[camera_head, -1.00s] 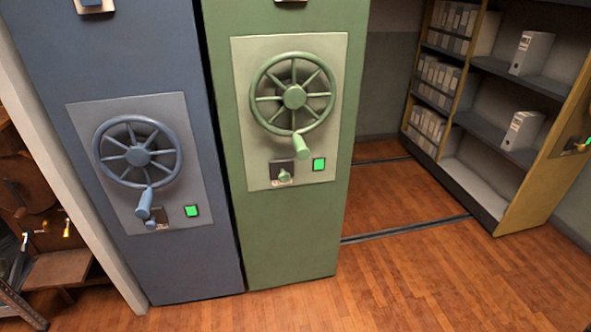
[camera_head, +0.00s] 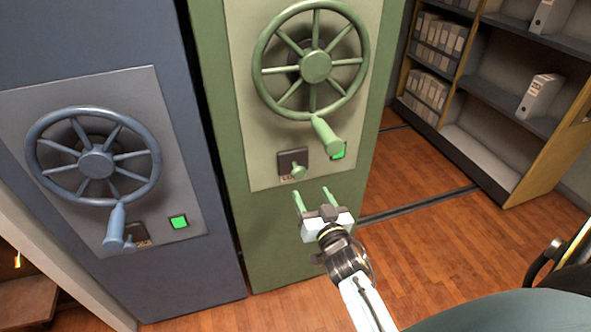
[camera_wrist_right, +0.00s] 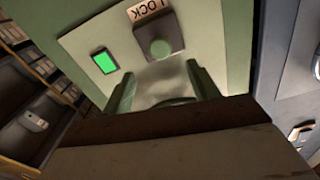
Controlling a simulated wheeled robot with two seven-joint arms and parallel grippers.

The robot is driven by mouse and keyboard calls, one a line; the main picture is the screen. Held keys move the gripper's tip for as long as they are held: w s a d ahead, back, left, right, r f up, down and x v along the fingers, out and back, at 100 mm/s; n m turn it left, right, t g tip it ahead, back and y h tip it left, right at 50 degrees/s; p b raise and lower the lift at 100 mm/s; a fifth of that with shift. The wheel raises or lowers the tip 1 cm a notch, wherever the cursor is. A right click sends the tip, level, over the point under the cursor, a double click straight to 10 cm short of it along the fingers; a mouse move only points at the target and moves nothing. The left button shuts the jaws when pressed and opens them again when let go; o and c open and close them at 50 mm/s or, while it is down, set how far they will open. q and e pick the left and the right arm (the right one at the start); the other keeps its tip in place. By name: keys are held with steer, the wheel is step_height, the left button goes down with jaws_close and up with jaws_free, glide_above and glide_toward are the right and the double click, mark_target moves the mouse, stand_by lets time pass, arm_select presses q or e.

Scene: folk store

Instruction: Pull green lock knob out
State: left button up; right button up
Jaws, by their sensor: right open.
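The green lock knob (camera_head: 298,170) sticks out from a small dark plate on the green cabinet's pale panel, below the green handwheel (camera_head: 316,66). In the right wrist view the knob (camera_wrist_right: 160,49) shows as a round green end under a LOCK label (camera_wrist_right: 149,9). My right gripper (camera_head: 312,198) is open and empty, its two fingers pointing up toward the panel, a little below the knob and apart from it. In the right wrist view the fingers (camera_wrist_right: 162,82) stand either side of and below the knob. My left gripper is not in view.
A lit green button (camera_head: 338,151) sits right of the knob, partly behind the wheel's handle (camera_head: 326,135). A blue cabinet with its own wheel (camera_head: 95,164) stands at left. A shelf with binders (camera_head: 540,95) is at right.

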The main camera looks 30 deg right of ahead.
mark_target(300, 175)
steer(key=b+x, duration=0.2)
steer(key=x, duration=0.7)
steer(key=shift+w+f, duration=0.15)
steer(key=shift+w, duration=0.25)
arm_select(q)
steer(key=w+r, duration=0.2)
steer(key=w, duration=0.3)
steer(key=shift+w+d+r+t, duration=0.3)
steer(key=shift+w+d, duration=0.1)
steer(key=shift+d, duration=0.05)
arm_select(e)
steer(key=shift+w+d, duration=0.1)
steer(key=shift+w, duration=0.45)
